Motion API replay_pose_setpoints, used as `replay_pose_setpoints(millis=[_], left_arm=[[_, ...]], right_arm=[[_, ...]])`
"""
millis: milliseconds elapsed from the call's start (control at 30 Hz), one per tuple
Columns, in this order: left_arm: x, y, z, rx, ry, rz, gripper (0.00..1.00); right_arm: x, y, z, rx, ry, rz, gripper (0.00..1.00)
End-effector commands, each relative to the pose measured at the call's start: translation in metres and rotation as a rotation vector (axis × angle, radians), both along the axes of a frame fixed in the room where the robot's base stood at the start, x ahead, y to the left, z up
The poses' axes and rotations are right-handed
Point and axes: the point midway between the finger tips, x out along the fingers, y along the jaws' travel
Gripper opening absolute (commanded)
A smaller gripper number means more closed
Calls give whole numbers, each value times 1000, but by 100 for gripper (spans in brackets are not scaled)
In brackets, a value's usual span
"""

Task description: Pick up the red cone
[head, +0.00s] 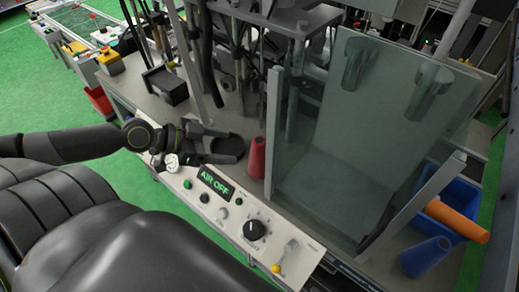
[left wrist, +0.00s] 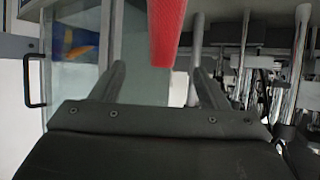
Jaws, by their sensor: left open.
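The red cone (head: 257,158) stands on the machine's grey deck, between my left gripper and the glass panel in the head view. In the left wrist view the red cone (left wrist: 168,30) hangs in from the top edge, ahead of the fingers and roughly between them; part of it is out of frame. My left gripper (head: 240,148) is open and empty, just left of the cone, with its fingers pointing toward it. Its two fingers also show apart in the left wrist view (left wrist: 163,85). I cannot tell whether a finger touches the cone. My right gripper is not in view.
A control panel (head: 228,212) with knobs and an "AIR OFF" display runs along the front. A glass panel (head: 345,130) stands right of the cone. Metal posts and hoses rise behind. A blue bin (head: 462,196), an orange cylinder (head: 457,220) and a blue cone (head: 426,256) are at right.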

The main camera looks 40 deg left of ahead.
Motion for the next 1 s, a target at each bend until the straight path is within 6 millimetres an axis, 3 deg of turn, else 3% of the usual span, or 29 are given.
replay_pose_setpoints(millis=[67, 1000], left_arm=[[5, -3, -5, 2, -4, 3, 68], [54, -41, -37, 2, 0, 4, 68]], right_arm=[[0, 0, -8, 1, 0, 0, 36], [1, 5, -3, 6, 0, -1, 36]])
